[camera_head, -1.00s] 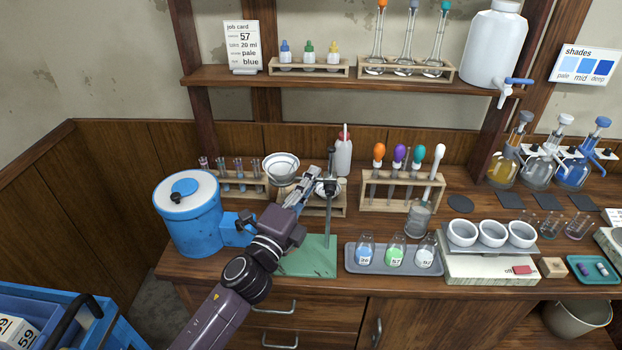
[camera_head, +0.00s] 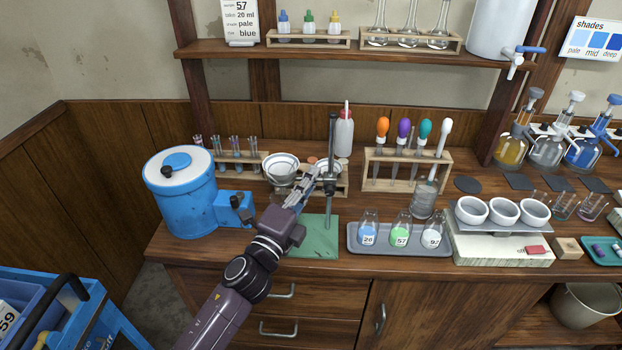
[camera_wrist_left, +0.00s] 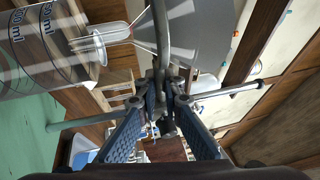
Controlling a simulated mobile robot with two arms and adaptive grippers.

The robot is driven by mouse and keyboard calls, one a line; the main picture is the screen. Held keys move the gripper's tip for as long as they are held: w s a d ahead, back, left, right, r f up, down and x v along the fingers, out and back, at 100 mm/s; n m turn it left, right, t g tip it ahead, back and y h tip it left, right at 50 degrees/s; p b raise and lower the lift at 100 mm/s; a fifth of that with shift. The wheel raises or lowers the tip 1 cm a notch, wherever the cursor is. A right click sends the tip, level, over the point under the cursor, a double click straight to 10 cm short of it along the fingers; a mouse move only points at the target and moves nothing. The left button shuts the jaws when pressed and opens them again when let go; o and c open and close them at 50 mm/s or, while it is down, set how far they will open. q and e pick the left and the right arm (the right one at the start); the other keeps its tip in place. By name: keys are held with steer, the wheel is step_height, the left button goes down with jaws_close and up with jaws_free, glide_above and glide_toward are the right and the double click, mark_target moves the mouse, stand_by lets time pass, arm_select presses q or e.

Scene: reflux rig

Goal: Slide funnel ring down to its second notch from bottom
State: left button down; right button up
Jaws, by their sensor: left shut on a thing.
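The funnel ring's white funnel (camera_head: 281,172) hangs left of the upright rod (camera_head: 332,140) of a stand with a green base (camera_head: 318,243). The ring's clamp (camera_head: 331,184) is low on the rod. My left gripper (camera_head: 314,180) reaches in beside the rod and is shut on the ring's holder. In the left wrist view the closed fingers (camera_wrist_left: 160,100) meet at the holder, with the grey funnel cone (camera_wrist_left: 205,35) above them. A glass vessel (camera_wrist_left: 45,45) marked 50 ml is near the funnel stem. Notches are too small to tell. My right gripper is not in view.
A blue drum (camera_head: 181,205) stands left of my arm. A grey tray (camera_head: 357,244) with several labelled flasks lies right of the base. A pipette rack (camera_head: 407,184) and white squeeze bottle (camera_head: 344,135) stand behind. A shelf (camera_head: 350,54) runs above.

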arm_select(q)
steer(key=c, duration=2)
jaws_free()
steer(key=shift+c, duration=0.2)
steer(key=shift+s, duration=0.1)
steer(key=v, duration=1.2)
